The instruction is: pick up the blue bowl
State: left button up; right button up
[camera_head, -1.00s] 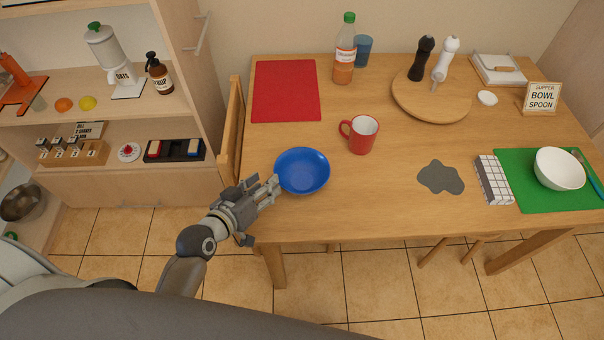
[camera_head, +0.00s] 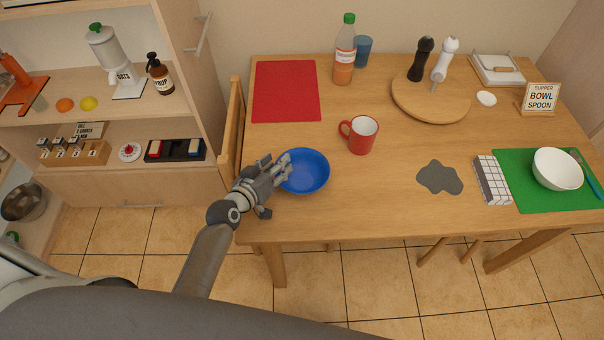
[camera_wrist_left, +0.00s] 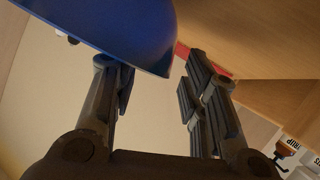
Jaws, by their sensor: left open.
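The blue bowl (camera_head: 304,172) stands upright on the wooden table near its left front edge. My left gripper (camera_head: 281,167) is at the bowl's left rim, with its fingers overlapping that side of the bowl in the head view. In the left wrist view the bowl (camera_wrist_left: 125,28) fills the upper left, next to one finger, and the left gripper (camera_wrist_left: 155,85) has its two fingers spread apart. I cannot tell whether a finger touches the bowl. My right gripper is in neither view.
A red mug (camera_head: 359,135) stands right of the bowl, and a red mat (camera_head: 286,90) lies behind it. A chair back (camera_head: 232,125) stands at the table's left edge. A grey patch (camera_head: 439,177) and a white bowl (camera_head: 558,169) are farther right.

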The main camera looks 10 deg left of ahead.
pick_arm(q)
jog(key=shift+x, duration=1.05)
jog(key=shift+c, duration=0.2)
jog(key=shift+r, duration=0.1)
grip_shut()
